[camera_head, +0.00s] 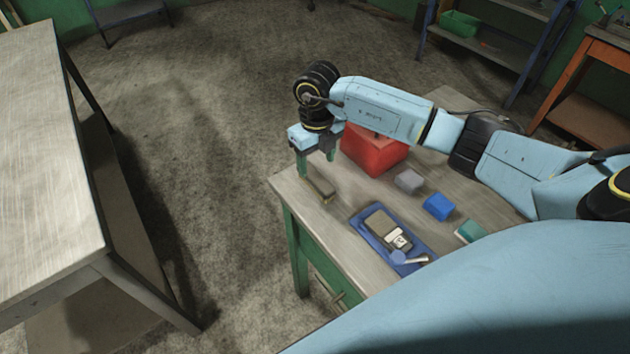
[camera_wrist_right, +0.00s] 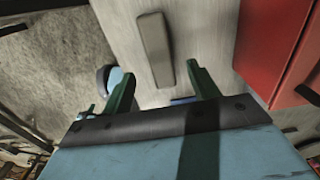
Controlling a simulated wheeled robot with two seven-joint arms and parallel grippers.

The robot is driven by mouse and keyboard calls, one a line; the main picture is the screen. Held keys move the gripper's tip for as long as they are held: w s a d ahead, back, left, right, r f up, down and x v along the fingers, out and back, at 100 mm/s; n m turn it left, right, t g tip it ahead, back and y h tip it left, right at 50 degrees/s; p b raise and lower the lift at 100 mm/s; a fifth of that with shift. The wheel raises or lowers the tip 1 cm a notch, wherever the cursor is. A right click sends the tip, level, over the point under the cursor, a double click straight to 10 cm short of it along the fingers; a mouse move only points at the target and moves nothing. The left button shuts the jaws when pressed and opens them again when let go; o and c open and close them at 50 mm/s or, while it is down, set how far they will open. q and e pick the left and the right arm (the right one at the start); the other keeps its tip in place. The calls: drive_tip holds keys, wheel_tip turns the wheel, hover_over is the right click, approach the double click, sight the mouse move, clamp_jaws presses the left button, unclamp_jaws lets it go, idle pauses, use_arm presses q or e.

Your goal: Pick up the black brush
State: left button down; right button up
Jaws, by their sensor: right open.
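A dark, elongated block-like thing, which I take for the black brush (camera_head: 322,188), lies flat near the table's left corner in the head view. In the right wrist view the brush (camera_wrist_right: 154,48) looks grey-brown, its lower end between the fingers in the picture. My right gripper (camera_head: 317,165) is open, pointing down over the table corner, close to the brush. Its two green fingers (camera_wrist_right: 160,78) are apart with nothing held between them. The gap in height between fingertips and brush is hard to tell. My left gripper is not in view.
A red box (camera_head: 374,150) stands just right of the gripper, also in the wrist view (camera_wrist_right: 262,45). A grey block (camera_head: 409,181), a blue block (camera_head: 438,206) and a blue tray (camera_head: 366,236) with items lie on the table (camera_head: 345,205). Another table (camera_head: 45,150) stands left.

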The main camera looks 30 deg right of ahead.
sight(316, 176)
drive_tip(key=shift+w+f, duration=0.1)
drive_tip(key=shift+f, duration=3.1)
drive_tip(key=c, duration=1.1)
drive_tip(key=shift+r, duration=5.05)
